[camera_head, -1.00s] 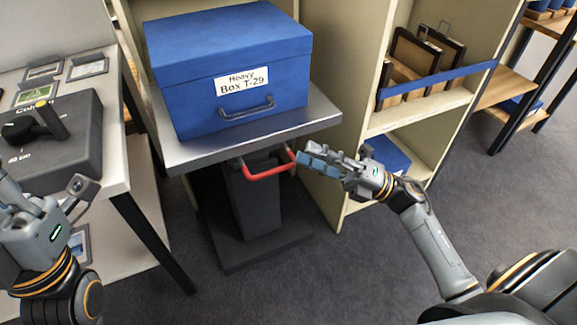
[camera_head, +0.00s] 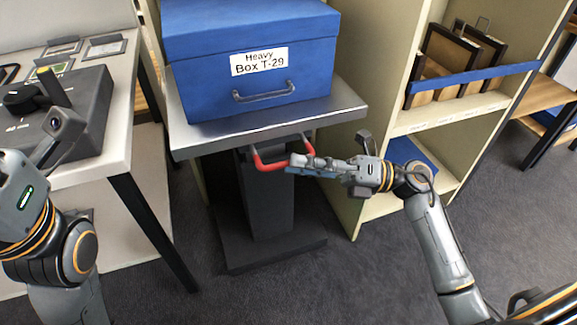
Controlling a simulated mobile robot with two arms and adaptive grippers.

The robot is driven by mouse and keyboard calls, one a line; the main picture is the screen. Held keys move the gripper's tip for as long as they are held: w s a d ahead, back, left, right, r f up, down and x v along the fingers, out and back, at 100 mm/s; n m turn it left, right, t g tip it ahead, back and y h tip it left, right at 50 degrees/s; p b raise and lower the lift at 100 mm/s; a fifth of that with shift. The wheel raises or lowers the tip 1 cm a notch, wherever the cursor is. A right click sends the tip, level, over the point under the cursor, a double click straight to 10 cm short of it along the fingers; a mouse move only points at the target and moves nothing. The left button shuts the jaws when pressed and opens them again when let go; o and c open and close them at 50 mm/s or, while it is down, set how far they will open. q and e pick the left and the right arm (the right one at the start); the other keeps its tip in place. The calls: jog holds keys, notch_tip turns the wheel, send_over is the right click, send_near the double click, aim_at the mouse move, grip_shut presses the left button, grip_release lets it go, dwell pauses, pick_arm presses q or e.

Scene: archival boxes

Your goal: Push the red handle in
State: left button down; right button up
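The red handle (camera_head: 270,166) is a U-shaped bar that sticks out from under the front edge of the grey lift platform (camera_head: 215,137). My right gripper (camera_head: 292,166) comes in from the right, with its fingers level and pointing left. Its fingertips overlap the right part of the handle's front bar and hide it. I cannot tell whether they touch it, or whether the fingers are apart or closed. My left gripper's body (camera_head: 22,190) is at the left edge; its fingers cannot be made out.
A blue box (camera_head: 205,100) labelled Heavy Box T-29 stands on the platform. A dark column and base (camera_head: 272,255) are below. A cream shelf unit (camera_head: 385,115) with framed items stands at the right. A white table (camera_head: 122,130) with a black device is at the left.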

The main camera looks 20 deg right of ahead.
jog(key=shift+x, duration=1.45)
jog(key=shift+c, duration=0.4)
grip_shut()
